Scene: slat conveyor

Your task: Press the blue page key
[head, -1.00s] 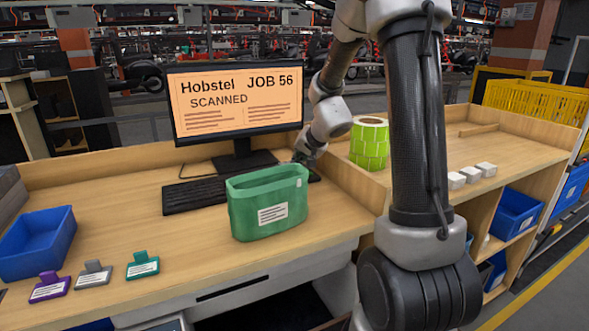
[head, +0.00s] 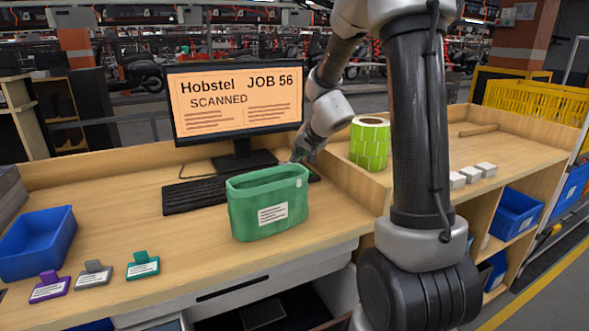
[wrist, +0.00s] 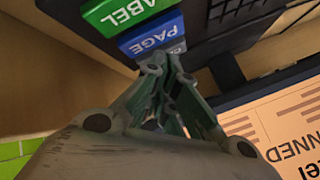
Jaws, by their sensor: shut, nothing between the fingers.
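The blue PAGE key (wrist: 152,38) shows in the wrist view, between a green LABEL key (wrist: 125,12) and a grey key (wrist: 176,48) that is mostly hidden. My gripper (wrist: 158,62) is shut and empty. Its fingertips appear just beside the lower edge of the blue key and overlap the grey key in the picture; I cannot tell whether they touch. In the head view my gripper (head: 301,154) is at the right of the monitor's base, behind the green bin, which hides most of the keys. The monitor (head: 236,103) reads "Hobstel JOB 56 SCANNED".
The green bin (head: 245,213) stands in front of my gripper. A black keyboard (head: 192,194) lies to the left. A roll of green labels (head: 369,147) stands to the right behind a wooden divider. A blue tray (head: 38,245) and several small tags are at the left.

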